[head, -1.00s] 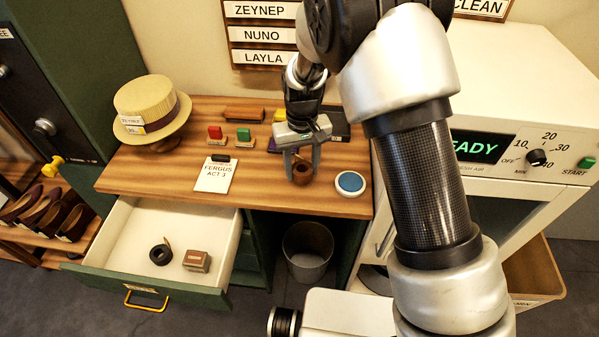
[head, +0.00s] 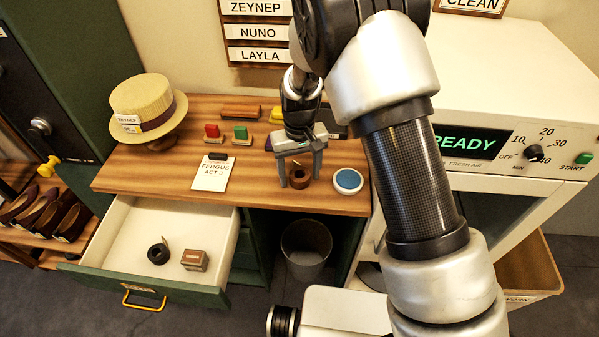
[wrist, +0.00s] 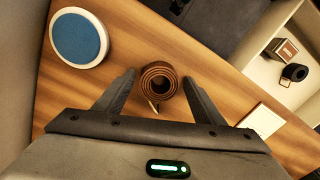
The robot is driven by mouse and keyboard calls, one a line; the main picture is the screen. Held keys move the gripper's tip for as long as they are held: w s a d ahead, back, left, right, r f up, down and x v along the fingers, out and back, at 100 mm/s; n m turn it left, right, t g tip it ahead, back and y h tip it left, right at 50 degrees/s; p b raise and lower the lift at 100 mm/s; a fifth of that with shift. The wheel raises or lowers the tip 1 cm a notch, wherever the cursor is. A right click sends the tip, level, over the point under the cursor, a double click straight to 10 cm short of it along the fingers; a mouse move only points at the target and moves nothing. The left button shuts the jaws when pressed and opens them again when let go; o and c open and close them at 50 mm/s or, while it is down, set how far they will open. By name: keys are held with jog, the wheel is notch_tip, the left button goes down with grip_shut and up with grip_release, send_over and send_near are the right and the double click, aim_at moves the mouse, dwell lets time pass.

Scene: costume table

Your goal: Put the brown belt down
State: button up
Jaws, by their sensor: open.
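The brown belt (head: 299,179) is rolled into a coil and stands on the wooden table near its front edge. In the wrist view the coil (wrist: 160,84) shows between and slightly beyond my two fingertips, with a gap on each side. My gripper (head: 300,180) is open, pointing down over the coil; its spread fingers also show in the wrist view (wrist: 160,80). I see no finger touching the belt.
A round blue-topped pad (head: 348,181) sits just right of the belt. A clipboard (head: 212,173) lies to the left, with red and green stamps behind. The open drawer (head: 190,225) holds a black coil (head: 158,254) and a small box (head: 194,260). A bin (head: 306,248) stands below.

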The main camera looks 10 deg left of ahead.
notch_tip(320, 180, up, 12)
jog(key=shift+r, duration=0.15)
dwell(0.3)
jog(key=shift+w+r, duration=0.1)
